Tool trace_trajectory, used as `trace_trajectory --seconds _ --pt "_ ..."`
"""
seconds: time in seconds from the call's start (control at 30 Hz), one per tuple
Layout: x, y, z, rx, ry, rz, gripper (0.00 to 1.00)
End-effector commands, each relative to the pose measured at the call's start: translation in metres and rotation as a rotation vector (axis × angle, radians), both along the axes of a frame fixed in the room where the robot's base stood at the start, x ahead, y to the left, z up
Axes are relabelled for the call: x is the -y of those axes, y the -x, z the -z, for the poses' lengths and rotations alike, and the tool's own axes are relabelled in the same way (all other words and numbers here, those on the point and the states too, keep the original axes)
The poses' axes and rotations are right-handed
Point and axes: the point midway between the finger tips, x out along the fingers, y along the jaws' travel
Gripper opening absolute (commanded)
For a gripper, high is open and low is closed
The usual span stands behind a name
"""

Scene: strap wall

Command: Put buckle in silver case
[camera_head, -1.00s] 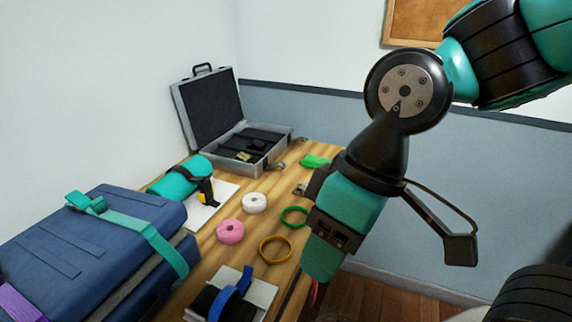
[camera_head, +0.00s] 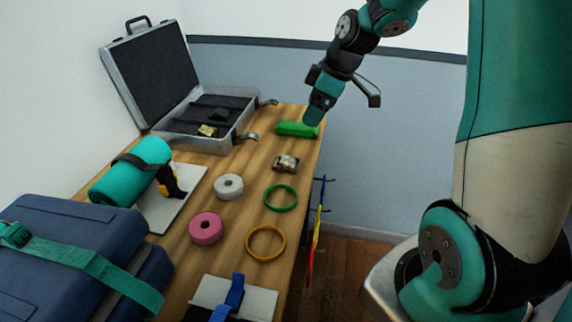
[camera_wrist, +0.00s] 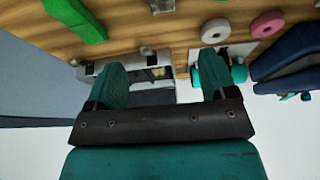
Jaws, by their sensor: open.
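A small metallic buckle (camera_head: 286,163) lies on the wooden table, right of the middle. It also shows at the top edge of the wrist view (camera_wrist: 162,5), partly cut off. The silver case (camera_head: 183,143) stands open at the back left of the table, lid raised. A small gold-coloured piece (camera_head: 207,131) is inside it. My gripper (camera_head: 314,116) is at the table's far right end, by the green block and beyond the buckle. In the wrist view my gripper (camera_wrist: 163,76) has its fingers wide apart, with nothing held between them; the case shows behind them.
A green block (camera_head: 297,129) lies near the far right edge. Grey (camera_head: 229,186) and pink (camera_head: 205,228) rolls, a green ring (camera_head: 281,197) and an orange ring (camera_head: 266,243) lie nearer. A strapped teal roll (camera_head: 132,171) and blue suitcase (camera_head: 85,235) take up the left.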

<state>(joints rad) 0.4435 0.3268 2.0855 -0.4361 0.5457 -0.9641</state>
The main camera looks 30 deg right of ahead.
Motion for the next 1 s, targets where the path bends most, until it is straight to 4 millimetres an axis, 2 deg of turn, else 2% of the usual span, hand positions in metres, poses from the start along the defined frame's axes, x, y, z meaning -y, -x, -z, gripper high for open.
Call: trace_trajectory --seconds 0.4,0.53,0.77,1.0 --pt "-0.026 -0.023 0.083 -0.005 -0.001 -0.005 0.78" --pt "-0.031 -0.028 0.099 -0.004 0.0 -0.004 0.78" --pt "-0.036 -0.033 0.114 -0.003 -0.001 -0.003 0.78" --pt "-0.046 -0.041 0.147 -0.003 -0.001 -0.003 0.78"
